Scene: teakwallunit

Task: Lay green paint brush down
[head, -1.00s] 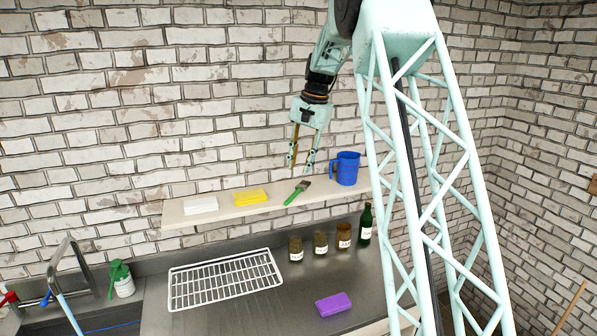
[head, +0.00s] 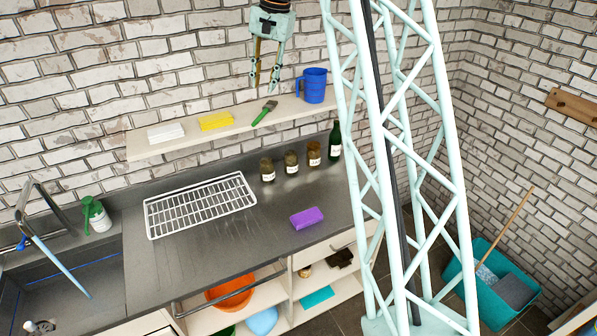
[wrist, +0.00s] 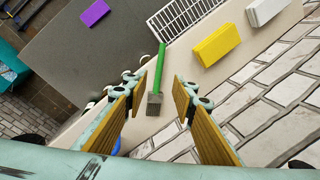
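The green paint brush (head: 265,113) lies on the wall shelf (head: 187,139), between a yellow block and a blue jug. In the wrist view the brush (wrist: 161,73) has its green handle pointing away and its grey bristle end closest to my gripper. My gripper (head: 263,88) hangs above the shelf, over the brush. In the wrist view my gripper (wrist: 159,95) is open, with its two fingers on either side of the brush's bristle end and nothing held between them. The fingers appear to be above the brush, apart from it.
A blue jug (head: 314,86), a yellow block (head: 216,121) and a white block (head: 166,132) share the shelf. Below are a wire rack (head: 200,205), several jars, a green bottle (head: 335,141) and a purple block (head: 307,218). The brick wall is close behind the shelf.

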